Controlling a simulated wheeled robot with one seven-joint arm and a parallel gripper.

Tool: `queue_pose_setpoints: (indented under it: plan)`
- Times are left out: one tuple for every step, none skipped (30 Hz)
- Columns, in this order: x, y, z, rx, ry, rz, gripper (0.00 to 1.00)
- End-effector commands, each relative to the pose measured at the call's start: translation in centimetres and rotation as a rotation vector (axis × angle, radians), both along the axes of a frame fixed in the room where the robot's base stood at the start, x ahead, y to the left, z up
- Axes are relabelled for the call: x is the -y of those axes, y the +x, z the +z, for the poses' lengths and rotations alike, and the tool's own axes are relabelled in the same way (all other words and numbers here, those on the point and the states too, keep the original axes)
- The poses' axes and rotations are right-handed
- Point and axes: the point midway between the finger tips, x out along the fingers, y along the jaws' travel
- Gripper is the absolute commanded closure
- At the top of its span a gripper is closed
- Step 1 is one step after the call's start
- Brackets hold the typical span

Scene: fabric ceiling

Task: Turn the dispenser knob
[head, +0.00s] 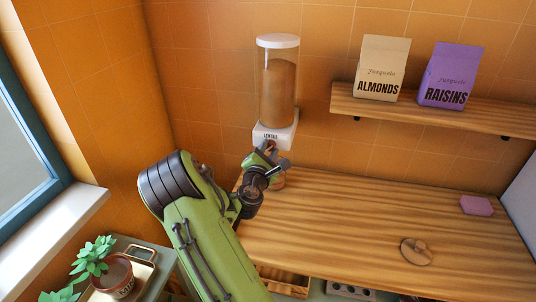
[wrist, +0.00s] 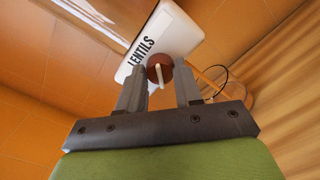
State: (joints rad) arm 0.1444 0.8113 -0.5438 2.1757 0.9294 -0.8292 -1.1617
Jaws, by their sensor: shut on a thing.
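The dispenser (head: 277,95) is a tall clear cylinder with a white lid, filled with brown lentils, on the back wall. Its white base (head: 287,131), labelled LENTILS, also shows tilted in the wrist view (wrist: 183,34). The knob (wrist: 153,69) is a round brown disc with a pale bar across it, on the front of the base. My gripper (head: 264,158) is at the base's lower front. In the wrist view its two fingers (wrist: 160,76) stand on either side of the knob and are shut on it.
A brown container (head: 279,183) stands on the wooden counter (head: 350,205) under the dispenser, partly hidden by my gripper. A round wooden lid (head: 416,251) and a purple block (head: 476,205) lie to the right. A shelf (head: 430,112) holds almond and raisin bags.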

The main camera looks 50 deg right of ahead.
Motion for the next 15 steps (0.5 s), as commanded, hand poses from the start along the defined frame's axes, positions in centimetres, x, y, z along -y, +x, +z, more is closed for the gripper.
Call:
queue_pose_setpoints:
  plan:
    - [0.02, 0.03, -0.40, 0.075, 0.023, 0.001, 0.96]
    - [0.03, 0.03, -0.40, 0.114, 0.040, 0.001, 0.96]
    - [0.04, 0.01, -0.34, 0.159, 0.059, 0.001, 0.96]
    - [0.04, 0.01, -0.33, 0.184, 0.071, 0.001, 0.96]
    - [0.04, 0.00, -0.31, 0.203, 0.080, 0.000, 0.96]
    - [0.05, -0.01, -0.23, 0.219, 0.088, 0.000, 0.96]
    - [0.05, -0.02, -0.18, 0.225, 0.091, -0.001, 0.96]
    - [0.05, -0.02, -0.13, 0.228, 0.092, -0.001, 0.96]
    - [0.06, -0.03, -0.10, 0.227, 0.093, -0.001, 0.96]
    - [0.06, -0.03, -0.08, 0.226, 0.093, -0.001, 0.96]
    - [0.05, -0.03, -0.07, 0.226, 0.093, -0.001, 0.96]
    - [0.05, -0.04, -0.06, 0.225, 0.093, -0.002, 0.96]
    - [0.05, -0.04, -0.06, 0.225, 0.093, -0.002, 0.96]
    - [0.05, -0.04, -0.06, 0.225, 0.093, -0.002, 0.96]
    - [0.05, -0.04, -0.06, 0.224, 0.092, -0.002, 0.61]
